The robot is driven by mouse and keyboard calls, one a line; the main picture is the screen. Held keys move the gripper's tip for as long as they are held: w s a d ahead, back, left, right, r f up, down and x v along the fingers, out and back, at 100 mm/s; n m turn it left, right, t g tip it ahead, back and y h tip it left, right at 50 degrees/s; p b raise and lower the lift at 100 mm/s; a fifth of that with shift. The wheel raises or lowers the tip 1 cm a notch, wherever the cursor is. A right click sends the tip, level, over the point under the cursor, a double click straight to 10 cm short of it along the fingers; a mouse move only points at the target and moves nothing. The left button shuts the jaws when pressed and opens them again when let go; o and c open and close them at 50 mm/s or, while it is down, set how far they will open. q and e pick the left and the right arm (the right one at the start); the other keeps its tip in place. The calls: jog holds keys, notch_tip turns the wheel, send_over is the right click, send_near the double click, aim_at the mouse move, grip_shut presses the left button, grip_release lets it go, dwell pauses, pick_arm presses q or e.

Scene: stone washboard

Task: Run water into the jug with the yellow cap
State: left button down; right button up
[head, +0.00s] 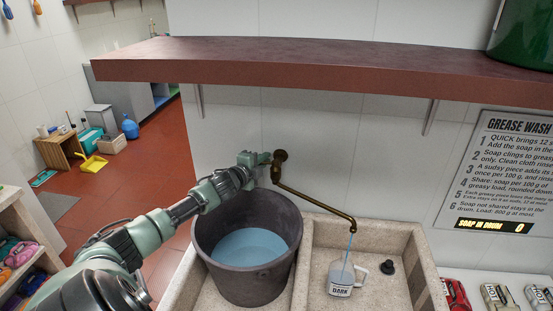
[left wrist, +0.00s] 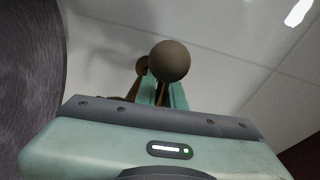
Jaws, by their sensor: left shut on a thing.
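A brown tap (head: 315,204) comes out of the wall, and its long spout ends over the right basin. A thin blue stream of water (head: 348,250) falls from the spout into a pale jug (head: 341,279) with a handle and a label reading "DARK". The jug stands upright in the right basin. My left gripper (head: 266,160) is shut on the tap knob (left wrist: 170,60) at the wall. The jug's water level is too small to tell. My right gripper is out of view.
A dark bucket (head: 204,246) of blue water stands in the left basin, under my left arm. A brown shelf (head: 320,66) overhangs the stone washboard (head: 303,262). A wash sign (head: 505,165) hangs at right, above several small packs (head: 497,297).

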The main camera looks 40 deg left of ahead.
pick_arm(q)
jog(key=shift+w+m+h, duration=0.25)
jog(key=shift+m+h, duration=0.25)
jog(key=shift+h, duration=0.1)
jog(key=c, duration=1.5)
grip_release()
jog(key=b+v, duration=0.2)
jog(key=v, duration=0.5)
jog(key=shift+s, duration=0.35)
